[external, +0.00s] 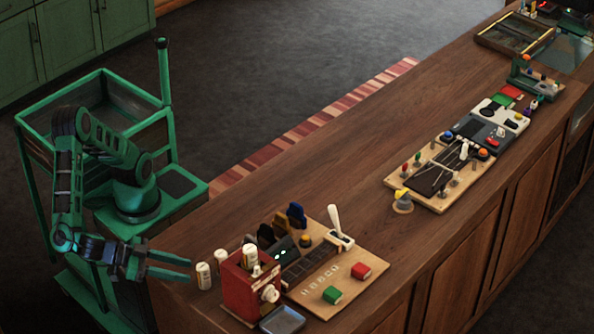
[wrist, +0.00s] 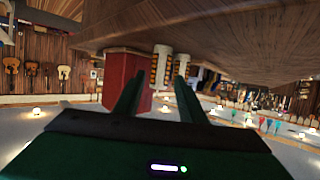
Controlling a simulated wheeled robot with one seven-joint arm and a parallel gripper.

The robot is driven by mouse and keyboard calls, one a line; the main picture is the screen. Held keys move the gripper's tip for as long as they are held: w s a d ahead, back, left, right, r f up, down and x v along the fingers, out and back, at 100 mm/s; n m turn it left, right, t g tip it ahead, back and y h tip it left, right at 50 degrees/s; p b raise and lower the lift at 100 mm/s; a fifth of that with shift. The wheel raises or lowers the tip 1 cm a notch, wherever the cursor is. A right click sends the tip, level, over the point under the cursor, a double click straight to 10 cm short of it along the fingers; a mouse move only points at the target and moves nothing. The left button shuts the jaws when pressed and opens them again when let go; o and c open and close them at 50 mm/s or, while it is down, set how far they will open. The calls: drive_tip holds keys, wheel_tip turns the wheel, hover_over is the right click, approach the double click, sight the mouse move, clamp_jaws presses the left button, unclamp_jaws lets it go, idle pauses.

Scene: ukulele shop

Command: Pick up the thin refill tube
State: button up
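Two pale refill tubes stand upright near the counter's left end: a front one (external: 203,276) and a back one (external: 220,259). In the wrist view, which looks upside down, the wider-looking tube (wrist: 162,66) is left of the narrower-looking one (wrist: 183,66); both have dark and orange markings. The narrower one seems to be the back tube. A further pale cylinder (external: 250,256) sits in the top of the red box. My gripper (external: 189,270) is open and empty, just left of the tubes and apart from them. It also shows in the wrist view (wrist: 158,80).
The red box (external: 238,290) with a round knob stands right of the tubes; it also shows in the wrist view (wrist: 119,72). A small metal tray (external: 282,320) lies before it. A wooden board (external: 372,290) with blocks lies further right. The counter's middle (external: 330,190) is clear.

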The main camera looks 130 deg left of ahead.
sight(204, 275)
drive_tip(key=shift+x, duration=3.6)
drive_tip(key=shift+r, duration=0.1)
drive_tip(key=c, duration=0.8)
